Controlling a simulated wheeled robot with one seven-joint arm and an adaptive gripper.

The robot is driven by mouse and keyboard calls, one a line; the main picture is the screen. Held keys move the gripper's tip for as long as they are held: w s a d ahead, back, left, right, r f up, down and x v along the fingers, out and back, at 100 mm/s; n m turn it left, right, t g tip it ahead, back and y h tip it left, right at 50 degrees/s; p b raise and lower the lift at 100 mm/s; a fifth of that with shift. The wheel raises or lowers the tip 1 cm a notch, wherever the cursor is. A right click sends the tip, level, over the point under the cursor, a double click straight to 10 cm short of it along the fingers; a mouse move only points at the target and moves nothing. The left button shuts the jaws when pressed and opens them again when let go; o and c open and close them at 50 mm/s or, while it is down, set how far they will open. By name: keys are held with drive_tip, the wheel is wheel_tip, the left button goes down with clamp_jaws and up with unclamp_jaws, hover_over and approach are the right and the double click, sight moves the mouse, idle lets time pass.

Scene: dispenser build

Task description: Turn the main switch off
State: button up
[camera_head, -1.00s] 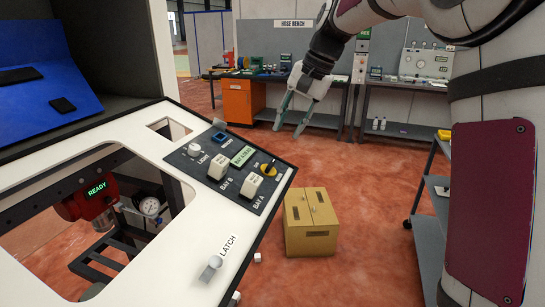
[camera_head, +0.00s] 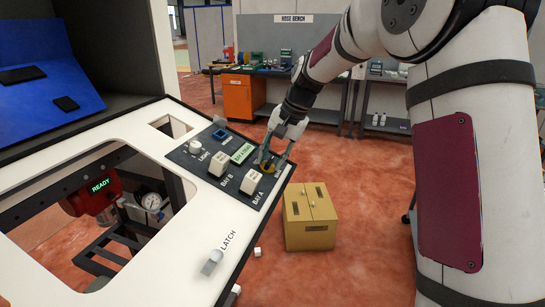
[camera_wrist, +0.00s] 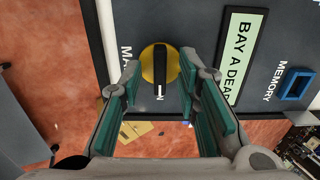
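The main switch (camera_wrist: 159,64) is a round yellow knob with a black bar handle, on the dark control panel. In the wrist view the bar points down the picture, towards a partly hidden label ending in "N". A label starting "MA" is beside it. In the head view the main switch (camera_head: 267,168) is partly covered by my fingers. My gripper (camera_wrist: 160,80) is open and empty, with one fingertip on each side of the knob's lower part. In the head view my gripper (camera_head: 274,160) is at the panel's right end. Contact with the knob cannot be told.
The panel also holds a green display (camera_wrist: 244,55) reading "BAY A DEA…", a blue memory button (camera_wrist: 297,86), white bay rockers (camera_head: 252,183) and a light knob (camera_head: 197,147). A latch knob (camera_head: 212,260) is nearer. A cardboard box (camera_head: 309,218) stands on the floor.

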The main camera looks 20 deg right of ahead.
clamp_jaws()
drive_tip(key=shift+n, duration=0.3)
drive_tip(key=n, duration=0.6)
drive_tip(key=shift+n, duration=0.3)
drive_tip(key=n, duration=0.5)
drive_tip(key=shift+p, duration=0.35)
drive_tip(key=n+p, duration=0.1)
drive_tip(key=n, duration=0.4)
drive_tip(key=shift+r+n, duration=0.1)
drive_tip(key=shift+n, duration=0.2)
unclamp_jaws()
